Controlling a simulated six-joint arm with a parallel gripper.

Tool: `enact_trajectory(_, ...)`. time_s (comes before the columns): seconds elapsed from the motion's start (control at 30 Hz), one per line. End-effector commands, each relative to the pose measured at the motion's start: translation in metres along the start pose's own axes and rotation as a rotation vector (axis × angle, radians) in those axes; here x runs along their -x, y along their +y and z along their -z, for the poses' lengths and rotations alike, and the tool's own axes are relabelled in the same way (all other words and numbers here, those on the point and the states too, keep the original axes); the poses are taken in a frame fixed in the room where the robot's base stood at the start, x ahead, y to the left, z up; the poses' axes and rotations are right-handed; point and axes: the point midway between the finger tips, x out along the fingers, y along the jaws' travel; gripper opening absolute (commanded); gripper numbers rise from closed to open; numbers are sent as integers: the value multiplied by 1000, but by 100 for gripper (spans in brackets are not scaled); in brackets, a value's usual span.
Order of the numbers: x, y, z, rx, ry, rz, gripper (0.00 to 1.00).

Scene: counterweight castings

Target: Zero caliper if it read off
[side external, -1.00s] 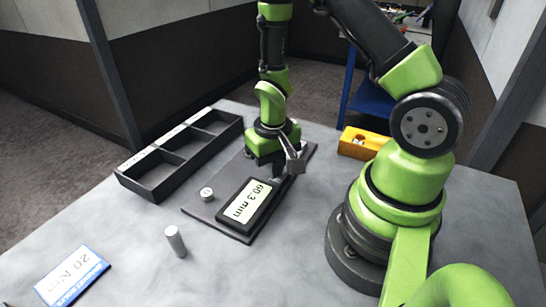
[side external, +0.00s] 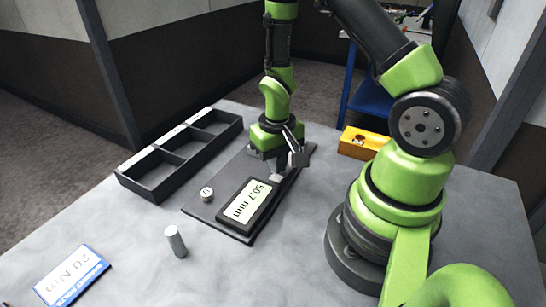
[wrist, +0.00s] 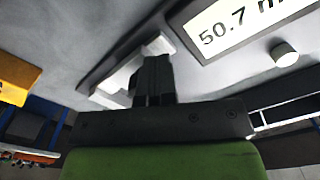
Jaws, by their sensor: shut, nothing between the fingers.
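The caliper's display (side external: 247,203) lies on a dark base plate (side external: 203,213) and reads 50.7 mm; the wrist view shows the same reading on the display (wrist: 232,25), cut off at the edge. A small round pale button (side external: 207,194) stands on the plate beside the display, and it also shows in the wrist view (wrist: 285,54). Pale caliper jaw parts (wrist: 108,95) lie around my fingertips in the wrist view. My gripper (side external: 277,168) is shut and empty, low over the plate's far end. I cannot tell whether its fingers touch a jaw.
A dark tray (side external: 152,190) with several compartments stands left of the plate. A small metal cylinder (side external: 175,241) stands upright on the grey table, near a blue-and-white card (side external: 72,275) marked 20 N·m. A yellow block (side external: 362,143) sits at the back right. The front table area is mostly clear.

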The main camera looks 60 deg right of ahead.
Motion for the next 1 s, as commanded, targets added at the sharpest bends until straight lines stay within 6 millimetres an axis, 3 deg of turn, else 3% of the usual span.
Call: enact_trajectory(1.0,0,27,16,-2,0,0,0)
